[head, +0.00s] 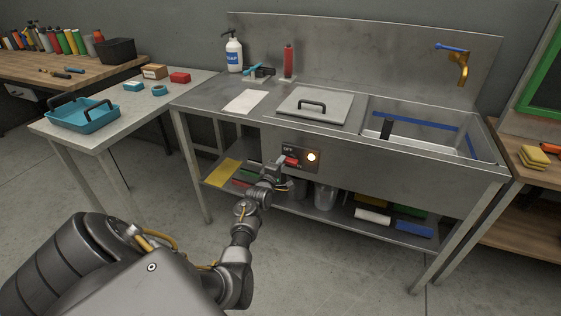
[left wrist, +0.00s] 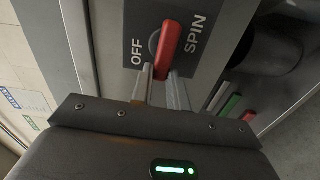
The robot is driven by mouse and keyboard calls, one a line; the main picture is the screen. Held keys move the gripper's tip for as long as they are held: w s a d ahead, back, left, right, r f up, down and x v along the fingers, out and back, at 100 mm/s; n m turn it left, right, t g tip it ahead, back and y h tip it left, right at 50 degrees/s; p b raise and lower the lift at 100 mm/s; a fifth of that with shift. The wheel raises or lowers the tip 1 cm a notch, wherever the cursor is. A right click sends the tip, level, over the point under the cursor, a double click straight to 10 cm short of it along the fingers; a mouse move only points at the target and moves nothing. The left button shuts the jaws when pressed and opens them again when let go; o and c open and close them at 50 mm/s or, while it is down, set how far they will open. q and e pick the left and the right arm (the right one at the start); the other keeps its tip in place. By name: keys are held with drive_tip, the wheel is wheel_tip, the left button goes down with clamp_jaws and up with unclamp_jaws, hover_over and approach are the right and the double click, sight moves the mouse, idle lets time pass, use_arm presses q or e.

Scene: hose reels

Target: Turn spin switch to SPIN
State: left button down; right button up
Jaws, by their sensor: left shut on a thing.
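The spin switch is a red lever (head: 291,162) on the dark panel at the front of the steel sink unit. In the left wrist view the red lever (left wrist: 169,40) stands between the labels OFF and SPIN, its long axis running between the two words and pointing squarely at neither. My left gripper (head: 283,163) is at the panel. Its fingers (left wrist: 163,82) are shut on the near end of the lever, one on each side. In the head view the gripper partly hides the SPIN label. My right gripper is not in view.
A round lamp (head: 312,157) glows beside the switch. A lidded hatch (head: 315,104) and an open basin (head: 430,130) are above. A lower shelf (head: 330,226) holds cloths and clear containers. A side table (head: 110,140) with a blue tray stands left.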

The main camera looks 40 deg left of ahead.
use_arm(q)
drive_tip(key=shift+a+n, duration=0.1)
drive_tip(key=shift+n, duration=0.2)
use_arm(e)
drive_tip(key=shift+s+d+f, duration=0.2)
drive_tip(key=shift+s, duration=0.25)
use_arm(q)
drive_tip(key=c, duration=1.4)
unclamp_jaws()
drive_tip(key=shift+f, duration=0.1)
drive_tip(key=shift+o, duration=0.2)
drive_tip(key=shift+s, duration=0.1)
